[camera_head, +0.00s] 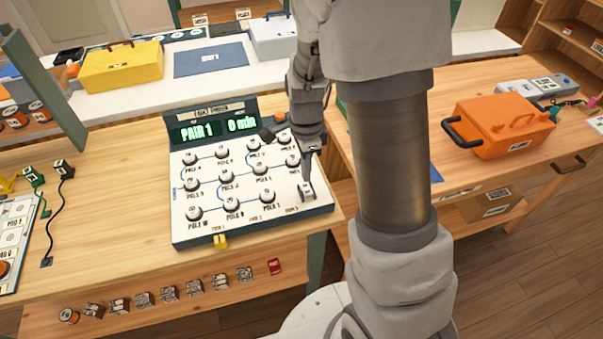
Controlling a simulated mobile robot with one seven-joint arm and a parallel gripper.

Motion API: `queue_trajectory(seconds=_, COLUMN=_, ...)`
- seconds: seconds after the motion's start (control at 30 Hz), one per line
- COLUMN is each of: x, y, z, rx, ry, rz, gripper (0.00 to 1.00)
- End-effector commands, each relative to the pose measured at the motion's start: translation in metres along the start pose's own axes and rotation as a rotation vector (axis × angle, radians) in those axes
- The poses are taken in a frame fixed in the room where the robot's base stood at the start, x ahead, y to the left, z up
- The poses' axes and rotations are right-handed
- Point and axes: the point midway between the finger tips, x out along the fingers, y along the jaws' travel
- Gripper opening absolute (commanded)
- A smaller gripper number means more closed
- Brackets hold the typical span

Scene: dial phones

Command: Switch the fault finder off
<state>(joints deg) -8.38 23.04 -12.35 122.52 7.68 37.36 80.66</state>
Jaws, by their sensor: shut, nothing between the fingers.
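The device on the bench, which I take to be the fault finder (185,235), has a white sloping panel with rows of round knobs labelled as poles. Its raised dark display (212,129) is lit green and reads "PAIR 1" and "0 min". My gripper (307,180) points down over the lower right part of the panel, with its fingers shut and empty. A small pale piece with a dark slot shows at the tips; I cannot tell whether it is a switch or part of the fingers. Contact with the panel is unclear.
An orange case (500,125) stands on the right bench, a yellow toolbox (122,66) at the back left. My arm hides the middle right.

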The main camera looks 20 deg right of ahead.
Motion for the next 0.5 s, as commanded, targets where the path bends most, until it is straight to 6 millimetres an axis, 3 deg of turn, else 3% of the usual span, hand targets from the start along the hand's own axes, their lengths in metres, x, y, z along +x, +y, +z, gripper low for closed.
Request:
queue_trajectory(seconds=0.03, x=-0.015, y=-0.001, z=-0.004, rx=0.001, ry=0.000, rz=0.000, gripper=0.00)
queue_trajectory(seconds=0.3, x=-0.073, y=-0.012, z=-0.002, rx=-0.002, ry=0.000, rz=-0.004, gripper=0.00)
queue_trajectory(seconds=0.5, x=-0.098, y=-0.015, z=-0.002, rx=-0.001, ry=0.000, rz=-0.001, gripper=0.00)
